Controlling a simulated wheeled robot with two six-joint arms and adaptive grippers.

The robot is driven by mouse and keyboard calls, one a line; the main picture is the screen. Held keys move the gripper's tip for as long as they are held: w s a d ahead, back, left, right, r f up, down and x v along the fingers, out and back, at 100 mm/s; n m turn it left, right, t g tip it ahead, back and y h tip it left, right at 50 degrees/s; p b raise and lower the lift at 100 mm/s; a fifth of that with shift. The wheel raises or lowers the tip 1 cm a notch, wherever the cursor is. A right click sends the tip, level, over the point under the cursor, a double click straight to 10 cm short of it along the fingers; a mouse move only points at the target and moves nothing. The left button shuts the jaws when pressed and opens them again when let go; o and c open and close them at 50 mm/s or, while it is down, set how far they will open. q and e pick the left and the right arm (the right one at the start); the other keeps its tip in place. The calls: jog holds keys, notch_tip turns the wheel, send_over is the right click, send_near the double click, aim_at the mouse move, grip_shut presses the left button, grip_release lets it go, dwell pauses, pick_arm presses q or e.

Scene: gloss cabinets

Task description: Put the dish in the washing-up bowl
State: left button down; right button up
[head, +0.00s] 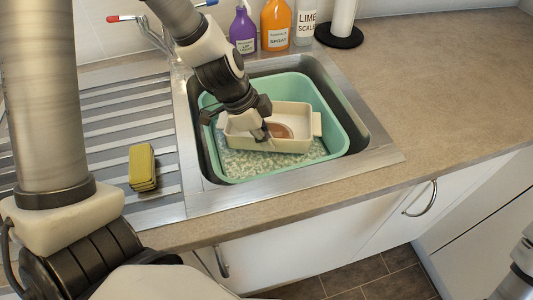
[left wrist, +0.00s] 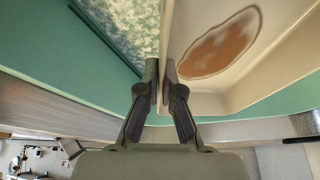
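The dish (head: 298,120) is cream and rectangular with a brown stain inside and a tab handle at its right end. In the head view it is inside the teal washing-up bowl (head: 331,104), over foamy water; I cannot tell whether it rests on the bottom. My left gripper (head: 264,134) reaches down at the dish's near wall. In the left wrist view its fingers (left wrist: 162,85) are closed on the wall of the dish (left wrist: 265,62), foam on one side and the stained inside on the other.
The bowl stands in a steel sink (head: 372,140). A yellow sponge (head: 143,166) lies on the drainer at left. A purple bottle (head: 243,30), an orange bottle (head: 276,25), a lime-scale bottle (head: 304,22) and a roll holder (head: 339,35) stand behind. The worktop (head: 440,90) at right is clear.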

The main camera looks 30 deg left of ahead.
pick_arm(q)
notch_tip(320, 180, down, 4)
jog(key=shift+r+b, duration=0.15)
jog(key=shift+b, duration=0.8)
jog(key=shift+r, duration=0.1)
jog(key=shift+f+b, duration=0.4)
jog(key=shift+s+f, duration=0.1)
jog(key=shift+f, duration=0.05)
jog(key=shift+b, duration=0.35)
jog(key=shift+s+d, duration=0.1)
